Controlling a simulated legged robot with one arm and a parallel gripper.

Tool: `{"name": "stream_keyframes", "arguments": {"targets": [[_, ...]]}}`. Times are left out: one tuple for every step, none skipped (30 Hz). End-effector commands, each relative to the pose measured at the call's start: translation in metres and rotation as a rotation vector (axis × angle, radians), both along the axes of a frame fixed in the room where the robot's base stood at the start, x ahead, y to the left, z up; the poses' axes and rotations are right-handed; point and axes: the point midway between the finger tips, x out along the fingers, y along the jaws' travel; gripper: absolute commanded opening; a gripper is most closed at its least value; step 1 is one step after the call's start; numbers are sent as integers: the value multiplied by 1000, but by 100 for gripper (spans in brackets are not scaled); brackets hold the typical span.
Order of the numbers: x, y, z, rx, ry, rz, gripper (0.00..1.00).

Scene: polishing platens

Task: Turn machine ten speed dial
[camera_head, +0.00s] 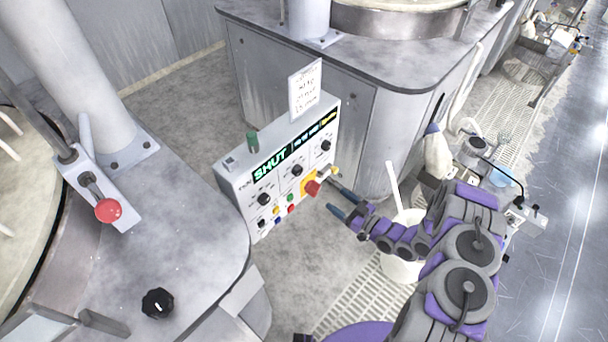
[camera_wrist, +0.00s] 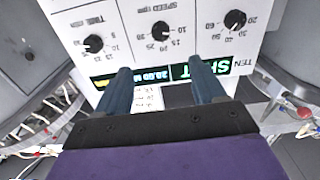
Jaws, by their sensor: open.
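The control panel (camera_head: 243,190) is a pale box with a lit display reading SHUT (camera_head: 270,164). Its face carries a row of three black dials. The middle one is the speed dial (camera_head: 296,169); in the wrist view, where the panel appears upside down, it is labelled SPEED (camera_wrist: 160,31). The word TEN stands beside the display. My gripper (camera_head: 332,200) is open and empty, in front of the panel's right part near the red button. In the wrist view its fingers (camera_wrist: 160,70) overlap the display, with the speed dial beyond and between them, apart from both.
A red button (camera_head: 312,188) on a yellow plate and small coloured buttons (camera_head: 277,211) sit low on the panel. A paper sign (camera_head: 305,88) and a green knob (camera_head: 252,141) stand on top. A red-knobbed lever (camera_head: 108,210) and black knob (camera_head: 158,303) are on the left machine. A white bucket (camera_head: 400,268) stands behind my arm.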

Motion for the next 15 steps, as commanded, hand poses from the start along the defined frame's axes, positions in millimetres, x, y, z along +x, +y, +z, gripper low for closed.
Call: {"name": "stream_keyframes", "arguments": {"targets": [[3, 4, 0, -1, 0, 2, 69], [5, 7, -1, -3, 0, 2, 69], [8, 11, -1, -3, 0, 3, 69], [10, 14, -1, -3, 0, 4, 69], [13, 18, -1, -3, 0, 4, 69], [16, 23, -1, -3, 0, 4, 69], [19, 28, -1, -4, 0, 5, 69], [22, 32, -2, -5, 0, 5, 69], [26, 37, -2, -4, 1, 5, 69], [29, 41, -2, -5, 0, 6, 69], [32, 45, -2, -5, 0, 5, 69], [36, 50, -2, -6, 1, 4, 69], [39, 53, -2, -6, 1, 5, 69], [42, 57, -2, -6, 1, 4, 69], [47, 62, -2, -6, 1, 3, 69]]}}
